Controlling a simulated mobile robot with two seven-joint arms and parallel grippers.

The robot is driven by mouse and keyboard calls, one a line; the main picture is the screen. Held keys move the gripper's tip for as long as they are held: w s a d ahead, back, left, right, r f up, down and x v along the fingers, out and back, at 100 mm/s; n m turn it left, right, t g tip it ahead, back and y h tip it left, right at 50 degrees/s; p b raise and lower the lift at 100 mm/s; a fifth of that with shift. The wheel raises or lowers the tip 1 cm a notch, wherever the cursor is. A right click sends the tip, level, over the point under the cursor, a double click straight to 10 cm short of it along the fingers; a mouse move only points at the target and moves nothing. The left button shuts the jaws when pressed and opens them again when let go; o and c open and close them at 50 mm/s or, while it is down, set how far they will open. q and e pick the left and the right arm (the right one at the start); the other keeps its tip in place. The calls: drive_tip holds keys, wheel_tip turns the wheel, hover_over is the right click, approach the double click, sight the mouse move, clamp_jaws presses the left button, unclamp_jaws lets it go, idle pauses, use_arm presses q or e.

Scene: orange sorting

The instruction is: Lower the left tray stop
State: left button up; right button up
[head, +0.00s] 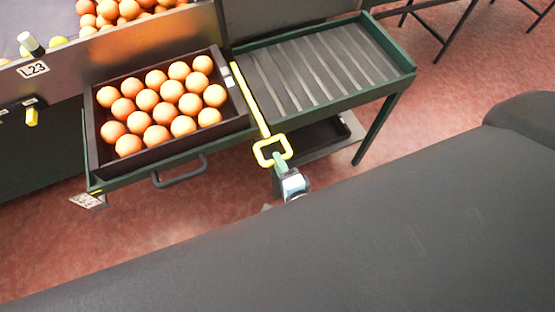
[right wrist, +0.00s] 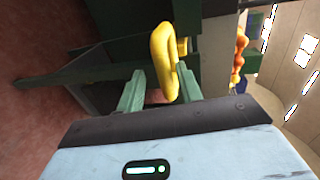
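A yellow tray stop, a long bar (head: 248,98) ending in a square loop handle (head: 272,151), lies between the crate of oranges and the empty rack. I cannot tell from its angle whether it is raised or lowered. My right gripper (head: 278,160) is at the loop's near side. In the right wrist view the yellow loop (right wrist: 164,62) stands upright between and just beyond the two green fingertips of my right gripper (right wrist: 160,88). The fingers are apart, with a gap beside the loop. My left gripper is not in view.
A dark crate (head: 97,150) full of oranges sits left of the bar, with a dark handle (head: 180,172) below it. A green-framed empty slatted rack (head: 403,72) stands right. A small yellow knob (head: 32,117) is at far left, below an L23 label (head: 33,69).

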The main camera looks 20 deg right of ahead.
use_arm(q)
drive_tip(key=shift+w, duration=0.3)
use_arm(e)
drive_tip(key=v, duration=0.6)
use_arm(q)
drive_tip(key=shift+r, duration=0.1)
